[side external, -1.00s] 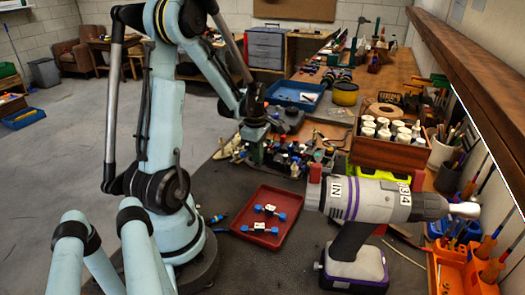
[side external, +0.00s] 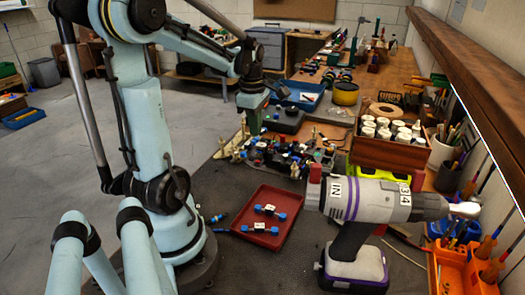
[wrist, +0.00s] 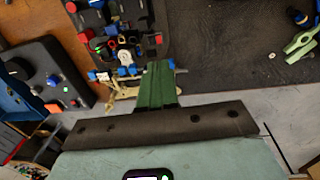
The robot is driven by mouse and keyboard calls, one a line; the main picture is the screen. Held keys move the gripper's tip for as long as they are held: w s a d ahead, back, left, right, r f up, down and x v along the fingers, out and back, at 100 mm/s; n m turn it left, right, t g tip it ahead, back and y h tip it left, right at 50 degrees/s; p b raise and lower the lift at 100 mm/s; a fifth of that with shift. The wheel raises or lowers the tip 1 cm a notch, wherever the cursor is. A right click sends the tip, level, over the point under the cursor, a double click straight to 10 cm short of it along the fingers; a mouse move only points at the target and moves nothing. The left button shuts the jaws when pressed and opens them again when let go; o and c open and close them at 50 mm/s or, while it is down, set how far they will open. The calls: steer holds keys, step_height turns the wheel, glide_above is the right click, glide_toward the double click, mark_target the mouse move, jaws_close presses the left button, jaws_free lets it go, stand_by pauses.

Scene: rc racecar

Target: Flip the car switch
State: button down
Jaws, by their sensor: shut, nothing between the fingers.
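The car (side external: 292,158) is a dark chassis crowded with blue, red and white parts, lying on the bench left of the wooden bottle box. In the wrist view the car (wrist: 128,25) fills the top, left of centre, with its near end by my fingertips. I cannot tell which small part is its switch. My gripper (side external: 254,132) points down above the left part of the car, its green fingers shut and empty. The fingers also show in the wrist view (wrist: 156,66). I cannot tell whether they touch the car.
A dark box with a knob (wrist: 45,75) lies left of the car in the wrist view. A red tray (side external: 246,236) with blue-ended parts stands in front, and a large drill (side external: 350,262) stands to the right. A wooden box of white bottles (side external: 385,152) is behind the drill.

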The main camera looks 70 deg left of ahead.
steer(key=shift+s+d+r, duration=0.1)
steer(key=shift+r, duration=0.95)
steer(key=shift+s+d+r, duration=0.1)
steer(key=shift+r, duration=0.9)
steer(key=w+d+f+m+t, duration=0.1)
steer(key=d+m+t, duration=0.2)
steer(key=d+m, duration=0.9)
steer(key=w+d+m+t, duration=0.2)
steer(key=d+m+t, duration=0.1)
steer(key=d+m, duration=0.8)
steer(key=m, duration=0.3)
steer(key=shift+w+d+f+m+h, duration=0.25)
steer(key=shift+d+f+m+h, duration=0.15)
